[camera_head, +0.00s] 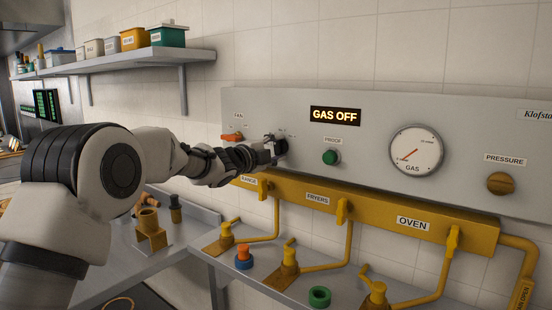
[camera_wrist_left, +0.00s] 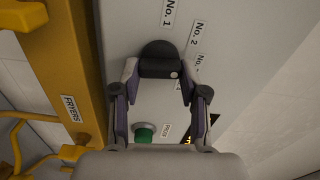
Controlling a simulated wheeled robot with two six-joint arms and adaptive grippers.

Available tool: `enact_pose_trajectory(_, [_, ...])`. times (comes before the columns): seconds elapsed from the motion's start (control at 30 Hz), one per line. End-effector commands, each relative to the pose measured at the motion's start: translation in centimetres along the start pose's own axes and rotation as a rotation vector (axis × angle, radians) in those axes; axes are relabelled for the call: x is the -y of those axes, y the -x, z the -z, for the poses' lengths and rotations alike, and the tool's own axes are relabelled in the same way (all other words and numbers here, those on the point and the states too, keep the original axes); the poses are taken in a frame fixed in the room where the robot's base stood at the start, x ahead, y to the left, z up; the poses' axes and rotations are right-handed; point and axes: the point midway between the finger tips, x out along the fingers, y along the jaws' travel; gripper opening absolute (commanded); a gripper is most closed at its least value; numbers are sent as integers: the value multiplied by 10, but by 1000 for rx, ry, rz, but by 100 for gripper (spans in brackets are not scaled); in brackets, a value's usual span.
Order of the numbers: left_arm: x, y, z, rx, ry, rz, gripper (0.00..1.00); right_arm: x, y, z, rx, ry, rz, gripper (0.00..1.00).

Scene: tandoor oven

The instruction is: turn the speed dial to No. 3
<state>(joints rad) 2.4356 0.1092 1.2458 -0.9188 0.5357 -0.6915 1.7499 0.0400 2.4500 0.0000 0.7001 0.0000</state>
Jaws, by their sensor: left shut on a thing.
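The speed dial is a black round knob (camera_head: 281,146) on the grey control panel, just right of the orange fan switch. It also shows in the left wrist view (camera_wrist_left: 158,52), with a small white dot near its lower right edge. My left gripper (camera_head: 271,151) is shut on the knob, one finger on each side; the fingers also show in the wrist view (camera_wrist_left: 158,75). Labels No. 1 (camera_wrist_left: 168,12) and No. 2 (camera_wrist_left: 195,40) are readable. A further label beside the right finger is partly hidden, so the exact setting cannot be told. My right gripper is out of view.
The panel carries a GAS OFF display (camera_head: 335,116), green button (camera_head: 331,157), gas gauge (camera_head: 416,151) and pressure knob (camera_head: 500,183). The orange fan switch (camera_head: 232,137) is close to my left gripper. A yellow gas manifold (camera_head: 375,213) juts out below.

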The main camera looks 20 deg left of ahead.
Motion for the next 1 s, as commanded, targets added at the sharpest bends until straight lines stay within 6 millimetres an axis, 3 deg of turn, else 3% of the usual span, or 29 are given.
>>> enact_pose_trajectory(0.23, [-2,0,-1,2,-97,-1,9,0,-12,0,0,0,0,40])
enact_pose_trajectory(0.77, [1,0,-1,1,-126,1,9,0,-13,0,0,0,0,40])
enact_pose_trajectory(0.8, [1,0,-1,1,-126,2,51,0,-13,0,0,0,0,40])
enact_pose_trajectory(0.83, [1,0,-1,1,-126,2,61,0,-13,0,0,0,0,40])
enact_pose_trajectory(0.87, [1,0,-1,1,-126,2,69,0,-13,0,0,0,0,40])
enact_pose_trajectory(1.0, [1,0,0,1,-126,1,69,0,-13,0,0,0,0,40])
